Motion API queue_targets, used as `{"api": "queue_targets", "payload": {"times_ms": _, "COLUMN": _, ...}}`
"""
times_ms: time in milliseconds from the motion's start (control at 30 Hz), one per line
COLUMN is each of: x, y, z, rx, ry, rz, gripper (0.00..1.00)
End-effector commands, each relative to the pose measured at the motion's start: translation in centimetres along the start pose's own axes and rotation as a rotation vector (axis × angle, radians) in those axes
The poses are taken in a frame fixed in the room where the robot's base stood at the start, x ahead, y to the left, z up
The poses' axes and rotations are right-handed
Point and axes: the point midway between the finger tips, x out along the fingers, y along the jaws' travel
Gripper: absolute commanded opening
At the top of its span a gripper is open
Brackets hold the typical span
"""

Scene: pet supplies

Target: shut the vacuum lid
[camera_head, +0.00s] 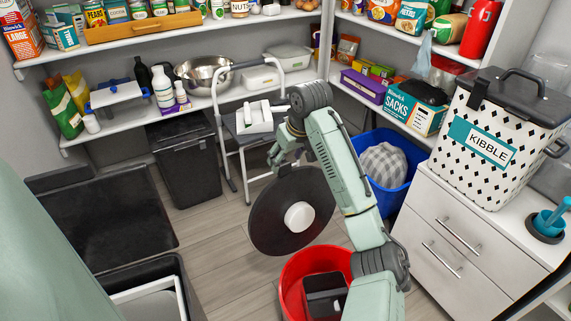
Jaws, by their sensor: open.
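A red round tub (292,286), which looks like the vacuum's canister, stands on the floor at the bottom centre. A round black lid (268,216) with a white round piece in its middle stands tilted up at the tub's back left. The tub's top is uncovered there, and a dark boxy thing (325,290) shows in it. My gripper (274,158) is open, just above and behind the lid's top edge. I cannot tell whether it touches the lid. My arm hides the tub's right side and part of the lid's right edge.
A white drawer cabinet (456,240) bears the kibble bin (481,148) at right. A folding step stool (229,142) stands behind my gripper. Grey floor (205,235) is clear left of the lid.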

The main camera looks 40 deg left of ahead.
Motion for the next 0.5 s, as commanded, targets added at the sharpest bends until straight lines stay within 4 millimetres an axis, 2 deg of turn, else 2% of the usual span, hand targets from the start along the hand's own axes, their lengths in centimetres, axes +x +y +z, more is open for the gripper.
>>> {"api": "queue_targets", "payload": {"times_ms": 100, "x": 1.9, "y": 0.0, "z": 0.1, "rx": 0.001, "ry": -0.002, "rz": -0.001, "gripper": 0.57}}
{"api": "queue_targets", "payload": {"times_ms": 200, "x": 2.9, "y": 0.0, "z": 0.0, "rx": 0.002, "ry": 0.0, "rz": 0.0, "gripper": 0.57}}
{"api": "queue_targets", "payload": {"times_ms": 500, "x": 3.7, "y": 0.0, "z": 0.0, "rx": 0.001, "ry": 0.001, "rz": 0.001, "gripper": 0.57}}
